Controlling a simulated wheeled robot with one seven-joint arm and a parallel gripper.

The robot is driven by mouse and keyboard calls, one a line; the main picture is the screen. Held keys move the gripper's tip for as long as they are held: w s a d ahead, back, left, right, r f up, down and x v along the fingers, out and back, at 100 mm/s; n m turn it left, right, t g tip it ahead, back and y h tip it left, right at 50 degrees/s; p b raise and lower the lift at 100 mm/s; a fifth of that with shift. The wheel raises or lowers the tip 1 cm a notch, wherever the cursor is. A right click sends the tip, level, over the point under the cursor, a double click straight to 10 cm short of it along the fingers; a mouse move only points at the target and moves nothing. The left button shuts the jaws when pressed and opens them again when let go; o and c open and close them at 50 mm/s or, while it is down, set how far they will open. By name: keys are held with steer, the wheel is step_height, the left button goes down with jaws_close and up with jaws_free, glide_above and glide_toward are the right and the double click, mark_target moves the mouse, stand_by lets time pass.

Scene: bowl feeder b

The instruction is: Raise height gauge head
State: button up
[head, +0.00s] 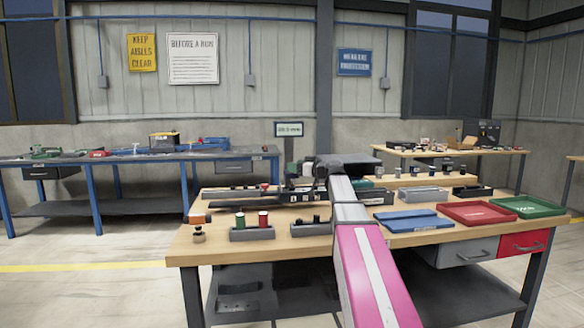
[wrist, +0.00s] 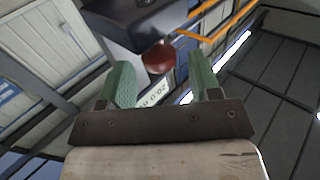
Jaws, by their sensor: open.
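The height gauge shows in the head view as a small display (head: 289,129) on a dark post above the middle of the workbench. Its lower part is partly hidden by my arm. In the wrist view a dark grey block, which looks like the gauge head (wrist: 125,22), is at the top with a dark red round knob (wrist: 159,57) beneath it. My gripper (wrist: 160,62) is open, with its green fingers apart on either side of the knob's line. I cannot tell whether they touch it. A lit readout (wrist: 153,95) shows between the fingers, tilted.
The workbench (head: 400,240) holds a holder with green and red parts (head: 252,230), blue folders (head: 412,219), a red tray (head: 478,213) and a green tray (head: 527,206). A blue-legged bench (head: 185,175) stands behind left. Floor at left is clear.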

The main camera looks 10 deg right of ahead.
steer(key=shift+x, duration=1.25)
jaws_close()
steer(key=shift+r, duration=2.2)
jaws_free()
steer(key=shift+s+d, duration=0.2)
steer(key=shift+s, duration=0.05)
steer(key=v, duration=1)
